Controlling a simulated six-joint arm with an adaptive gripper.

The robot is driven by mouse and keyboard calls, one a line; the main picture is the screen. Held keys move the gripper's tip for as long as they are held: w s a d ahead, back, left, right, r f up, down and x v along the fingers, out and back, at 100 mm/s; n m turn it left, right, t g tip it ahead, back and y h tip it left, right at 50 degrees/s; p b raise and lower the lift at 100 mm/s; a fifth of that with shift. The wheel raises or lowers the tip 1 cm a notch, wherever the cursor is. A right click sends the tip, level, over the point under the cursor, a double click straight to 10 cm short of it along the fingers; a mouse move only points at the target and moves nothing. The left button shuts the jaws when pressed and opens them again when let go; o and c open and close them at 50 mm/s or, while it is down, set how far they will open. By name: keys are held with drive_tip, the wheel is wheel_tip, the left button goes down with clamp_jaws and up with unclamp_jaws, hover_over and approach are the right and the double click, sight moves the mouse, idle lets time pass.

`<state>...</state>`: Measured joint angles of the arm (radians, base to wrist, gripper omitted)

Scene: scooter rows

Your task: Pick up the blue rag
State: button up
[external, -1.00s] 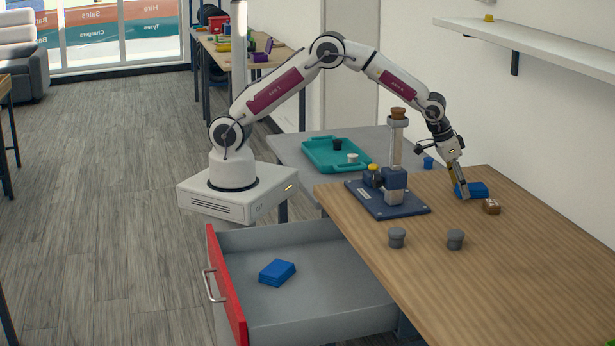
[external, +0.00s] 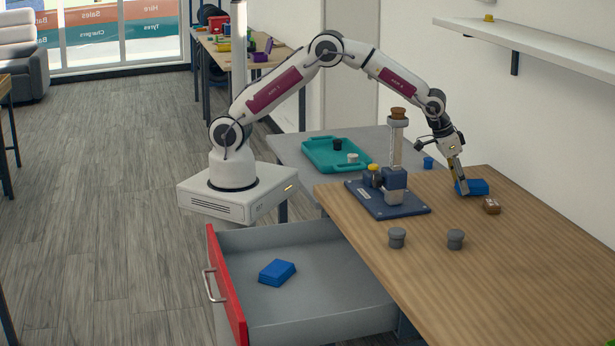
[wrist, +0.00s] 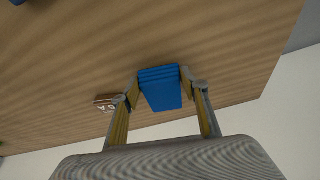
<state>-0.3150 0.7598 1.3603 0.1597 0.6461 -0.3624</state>
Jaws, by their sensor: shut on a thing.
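A folded blue rag (external: 477,187) lies on the wooden table near its far edge, and it also shows in the wrist view (wrist: 160,88). My gripper (external: 460,190) is down at the rag's left side in the external view. In the wrist view my gripper (wrist: 161,88) has one fingertip against each side of the rag, shut on it. The rag looks to be at table height; I cannot tell any gap under it. A second folded blue rag (external: 277,272) lies in the open drawer (external: 330,310) with the red front.
A small brown block (external: 491,206) sits just in front of the rag. A dark blue fixture base (external: 405,211) with a tall post is to the left. A teal tray (external: 318,164) lies behind. The table's right front is clear.

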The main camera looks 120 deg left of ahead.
wheel_tip(320, 180, up, 9)
drive_tip(key=shift+f, duration=0.1)
idle(0.4)
idle(0.4)
